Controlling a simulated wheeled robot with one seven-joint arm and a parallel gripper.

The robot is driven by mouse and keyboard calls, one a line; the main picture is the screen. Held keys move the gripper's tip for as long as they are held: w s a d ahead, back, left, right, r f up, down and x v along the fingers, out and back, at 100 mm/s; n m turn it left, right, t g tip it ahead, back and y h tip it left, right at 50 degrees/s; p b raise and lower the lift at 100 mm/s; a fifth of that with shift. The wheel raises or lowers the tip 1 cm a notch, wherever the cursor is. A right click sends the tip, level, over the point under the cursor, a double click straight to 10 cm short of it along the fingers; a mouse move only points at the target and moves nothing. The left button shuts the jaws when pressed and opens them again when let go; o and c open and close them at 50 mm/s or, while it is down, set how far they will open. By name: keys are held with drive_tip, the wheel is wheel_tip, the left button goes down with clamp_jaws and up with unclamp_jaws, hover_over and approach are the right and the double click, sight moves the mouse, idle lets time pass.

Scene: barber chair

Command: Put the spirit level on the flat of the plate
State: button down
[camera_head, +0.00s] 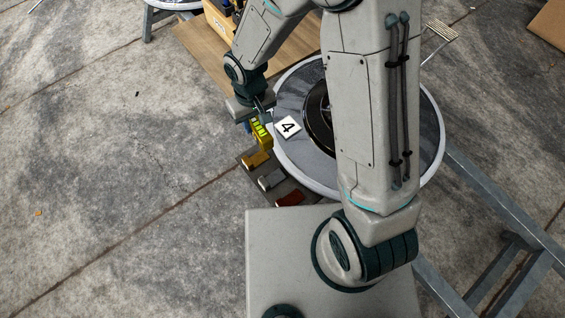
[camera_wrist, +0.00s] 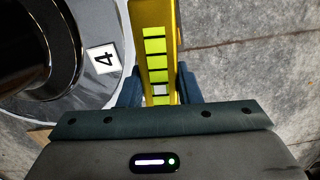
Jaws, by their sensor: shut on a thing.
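My gripper (camera_head: 258,112) is shut on the spirit level (camera_head: 260,129), a yellow bar with a row of lime-green squares. In the wrist view the level (camera_wrist: 155,45) stands between the blue fingers (camera_wrist: 158,88) and runs away from the palm. The plate (camera_head: 290,100) is a round grey disc with a pale rim, a black raised centre and a white tag marked 4. The level is beside the plate's left edge in the head view; the plate (camera_wrist: 97,88) lies left of it in the wrist view. Whether they touch cannot be told. My arm hides much of the plate's right side.
A dark tray (camera_head: 250,180) below the gripper holds yellow, grey (camera_head: 271,179) and red (camera_head: 290,198) pieces. A wooden board (camera_head: 200,60) with a box lies behind. Grey metal beams (camera_head: 490,195) run at the right. The concrete floor at left is mostly clear.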

drive_tip(key=s+a+f+n+b, duration=0.1)
drive_tip(key=s+a+f+b, duration=0.2)
drive_tip(key=f+b, duration=0.4)
drive_tip(key=b, duration=0.2)
hover_over(282, 154)
wheel_tip(282, 154, down, 7)
drive_tip(key=shift+s+f, duration=0.1)
drive_tip(key=shift+s, duration=0.05)
drive_tip(key=shift+d+f, duration=0.1)
drive_tip(key=shift+f, duration=0.1)
drive_tip(key=shift+f+b, duration=0.95)
drive_tip(key=shift+f, duration=0.9)
drive_tip(key=shift+f, duration=0.2)
drive_tip(key=c, duration=1.1)
unclamp_jaws()
drive_tip(key=shift+o, duration=0.2)
drive_tip(key=shift+r, duration=0.1)
